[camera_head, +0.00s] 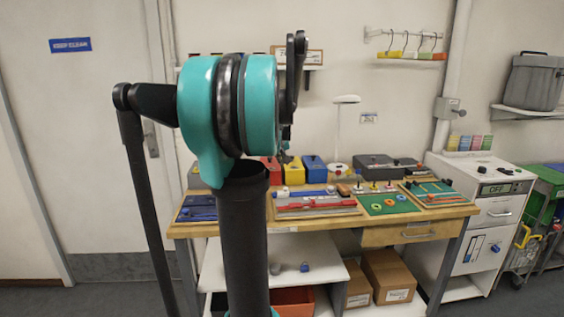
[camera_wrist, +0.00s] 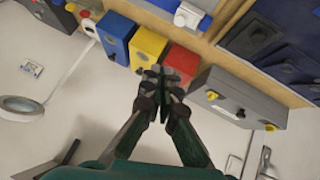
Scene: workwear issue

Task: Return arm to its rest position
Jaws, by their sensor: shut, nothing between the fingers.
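My gripper (camera_wrist: 162,76) shows in the wrist view with its two dark fingertips together and nothing between them. It appears in front of the yellow box (camera_wrist: 147,47) and the red box (camera_wrist: 182,62); I cannot tell how far above them it is. In the head view my teal and black arm fills the left middle of the picture, raised in front of the workbench (camera_head: 375,231). My gripper is not clearly visible there, mostly hidden behind the arm.
The bench holds coloured boxes, a grey case (camera_head: 375,166), a green mat (camera_head: 388,204) and tool trays. A white cabinet (camera_head: 494,216) stands at right. Cardboard boxes (camera_head: 388,277) sit on the shelf below.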

